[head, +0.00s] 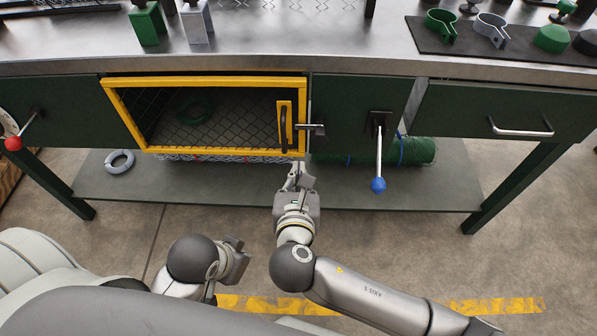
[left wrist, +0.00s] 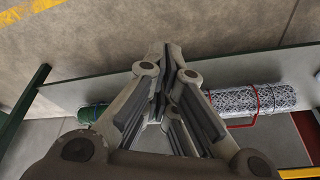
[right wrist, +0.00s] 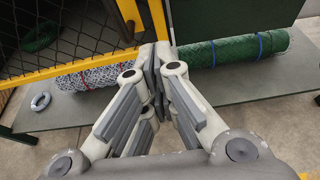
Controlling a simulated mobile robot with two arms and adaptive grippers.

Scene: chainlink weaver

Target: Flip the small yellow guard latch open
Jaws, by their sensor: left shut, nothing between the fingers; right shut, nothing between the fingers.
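The yellow-framed mesh guard (head: 205,83) is set in the bench front and looks closed. A dark handle (head: 284,128) stands on a yellow plate at its right side. A small dark grey latch (head: 314,129) lies horizontally across the guard's right edge and the green panel; I see no yellow on it. My right gripper (head: 301,172) is shut and empty, below the latch and apart from it. Its shut fingers (right wrist: 158,58) show in the right wrist view, where the guard's yellow corner (right wrist: 158,18) is close above. My left gripper (head: 238,252) is shut and empty, low and away from the bench.
A lever with a blue knob (head: 379,184) hangs right of the latch. A lever with a red knob (head: 14,143) is at far left. A green mesh roll (head: 415,152) and a grey ring (head: 119,161) lie on the lower shelf (head: 190,188). A drawer handle (head: 521,131) is at right.

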